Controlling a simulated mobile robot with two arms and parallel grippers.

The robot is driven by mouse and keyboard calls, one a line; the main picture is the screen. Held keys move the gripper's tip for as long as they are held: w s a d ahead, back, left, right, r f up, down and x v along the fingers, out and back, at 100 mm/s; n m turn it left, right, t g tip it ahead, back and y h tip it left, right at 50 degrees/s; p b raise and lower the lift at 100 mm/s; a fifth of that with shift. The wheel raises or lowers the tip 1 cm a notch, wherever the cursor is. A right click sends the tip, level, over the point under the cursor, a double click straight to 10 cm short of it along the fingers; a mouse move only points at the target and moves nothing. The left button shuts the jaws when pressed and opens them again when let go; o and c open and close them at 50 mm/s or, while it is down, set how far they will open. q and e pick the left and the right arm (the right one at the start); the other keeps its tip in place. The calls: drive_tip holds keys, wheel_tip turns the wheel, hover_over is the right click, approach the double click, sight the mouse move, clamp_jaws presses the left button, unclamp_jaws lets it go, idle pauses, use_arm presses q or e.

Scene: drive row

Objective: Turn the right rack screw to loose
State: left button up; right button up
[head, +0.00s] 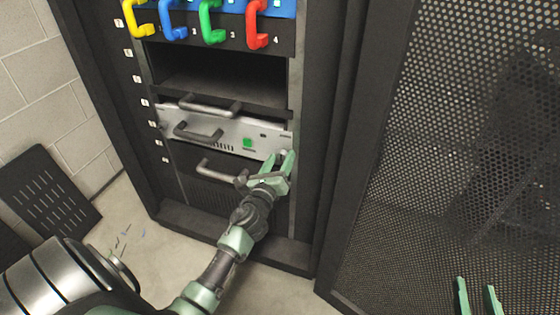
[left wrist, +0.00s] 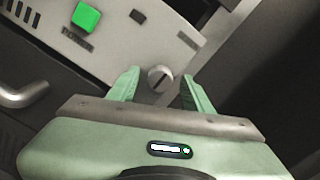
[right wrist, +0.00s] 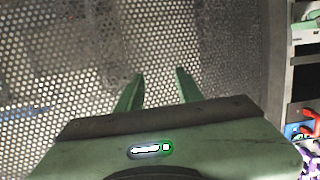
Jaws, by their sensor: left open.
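The right rack screw (left wrist: 159,78) is a round slotted knob at the right end of the silver server panel (left wrist: 120,25). In the left wrist view its slot runs diagonally. My left gripper (left wrist: 158,88) is open, with one finger on each side of the screw and a visible gap to each. In the head view the left gripper (head: 281,163) is at the panel's right end, and its fingers partly hide the screw. My right gripper (head: 478,296) is open and empty at the lower right, in front of the mesh door; it also shows in the right wrist view (right wrist: 158,92).
A green power button (head: 247,143) and grey handles (head: 198,133) sit on the panel left of the screw. Coloured handles (head: 208,20) line the drive row above an empty bay (head: 220,72). The perforated door (head: 450,140) stands at the right.

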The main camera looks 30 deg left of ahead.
use_arm(q)
clamp_jaws()
